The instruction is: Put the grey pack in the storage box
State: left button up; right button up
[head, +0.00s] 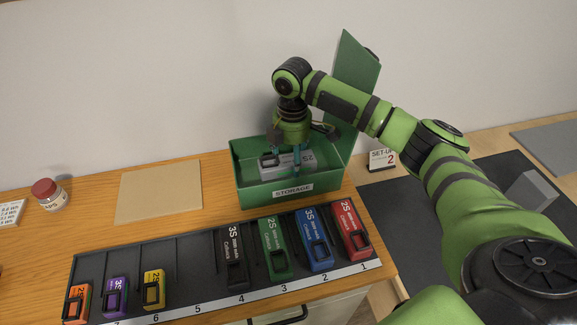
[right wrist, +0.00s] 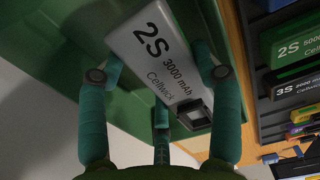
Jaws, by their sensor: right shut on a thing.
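The grey pack (head: 288,163), marked 2S 3000 mAh, is in the right gripper inside the green storage box (head: 290,199). The box's lid (head: 356,75) stands open at the back right. My right gripper (head: 285,158) reaches down into the box from above, its teal fingers shut on the pack. In the right wrist view the pack (right wrist: 160,55) shows between the fingers, with the box's green wall behind it. I cannot tell whether the pack touches the box floor. My left gripper is in neither view.
A black numbered rack (head: 190,262) in front of the box holds several coloured packs, with an empty stretch around slot 5. A tan mat (head: 159,190) and a red-lidded jar (head: 48,194) are at left. A SET-UP 2 card (head: 382,160) stands right of the box.

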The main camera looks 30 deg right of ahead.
aim_at(291, 170)
jog(key=shift+w+f, duration=0.1)
jog(key=shift+f, duration=0.75)
notch_tip(291, 170, down, 2)
jog(key=shift+f+p, duration=0.2)
jog(key=shift+p, duration=0.25)
jog(key=shift+f, duration=0.55)
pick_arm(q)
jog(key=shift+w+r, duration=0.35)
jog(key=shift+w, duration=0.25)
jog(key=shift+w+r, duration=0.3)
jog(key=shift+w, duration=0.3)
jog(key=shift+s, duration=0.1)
pick_arm(e)
jog(key=o, duration=1.2)
jog(key=shift+f, duration=0.1)
jog(key=shift+c, duration=0.2)
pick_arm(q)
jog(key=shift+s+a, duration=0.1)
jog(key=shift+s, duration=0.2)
